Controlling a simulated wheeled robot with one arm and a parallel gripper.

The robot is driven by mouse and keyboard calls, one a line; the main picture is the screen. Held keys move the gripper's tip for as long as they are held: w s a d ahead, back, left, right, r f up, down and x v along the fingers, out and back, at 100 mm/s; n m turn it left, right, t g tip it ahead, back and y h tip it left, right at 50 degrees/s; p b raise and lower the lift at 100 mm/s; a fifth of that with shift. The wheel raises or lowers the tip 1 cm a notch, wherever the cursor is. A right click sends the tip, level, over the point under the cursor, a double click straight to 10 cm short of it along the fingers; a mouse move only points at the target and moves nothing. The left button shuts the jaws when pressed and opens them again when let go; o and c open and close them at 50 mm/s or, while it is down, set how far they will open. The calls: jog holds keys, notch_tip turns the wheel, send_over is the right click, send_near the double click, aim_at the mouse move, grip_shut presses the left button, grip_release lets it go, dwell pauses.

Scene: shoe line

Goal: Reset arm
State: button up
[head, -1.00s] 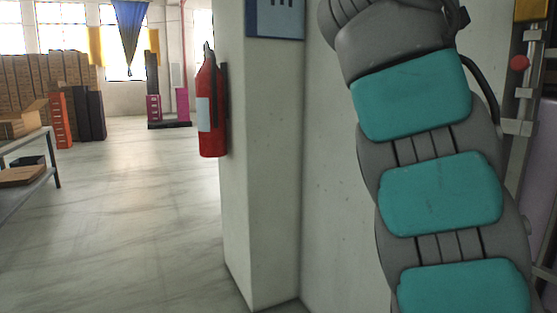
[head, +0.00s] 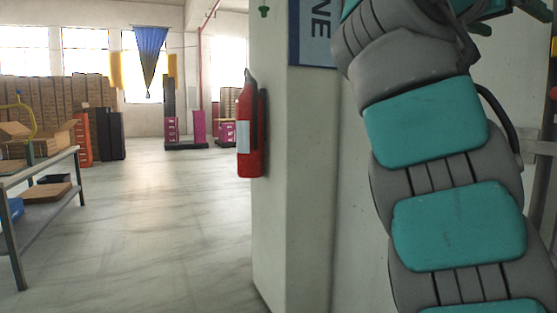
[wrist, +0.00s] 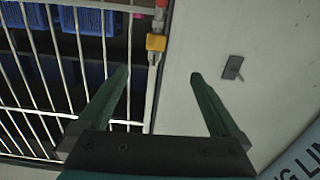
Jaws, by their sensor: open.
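My gripper (wrist: 160,75) shows in the wrist view with its two dark green fingers spread wide apart and nothing between them. Beyond the fingers are a white barred rack or cage on the left and a pale wall on the right. In the head view my arm, grey with teal pads, rises along the right side. Only a small dark green part at the top right edge of that view may belong to the gripper.
A white pillar (head: 285,190) with a red fire extinguisher (head: 250,130) stands close to my arm. A metal shelf table (head: 40,170) holds boxes at the left. Stacked cartons (head: 50,105) stand far back. Open floor (head: 160,220) lies between. The wrist view shows white bars (wrist: 50,70) and blue bins (wrist: 90,20).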

notch_tip(320, 180, down, 16)
jog(key=w+r+n+y, duration=0.1)
jog(key=w+n+y, duration=0.2)
jog(key=n+y, duration=0.1)
jog(key=s+a+f+n+g+y, duration=0.1)
jog(key=s+a+f+n+y, duration=0.15)
jog(key=f, duration=0.75)
jog(key=s+a+f+n+g+y, duration=0.1)
jog(key=s+a+f+g+y, duration=0.15)
jog(key=f, duration=0.85)
jog(key=s+a+f+n+g+y, duration=0.1)
jog(key=s+a+f+y, duration=0.1)
jog(key=s+a+f, duration=0.4)
jog(key=s+a+f+n+g+y, duration=0.2)
jog(key=s+a+f, duration=0.4)
jog(key=f, duration=0.8)
jog(key=s+a+f+n+g+y, duration=0.2)
jog(key=s+a+f, duration=0.4)
jog(key=s+f, duration=0.4)
jog(key=shift+s+y, duration=0.5)
jog(key=shift+s, duration=0.35)
jog(key=shift+a, duration=0.1)
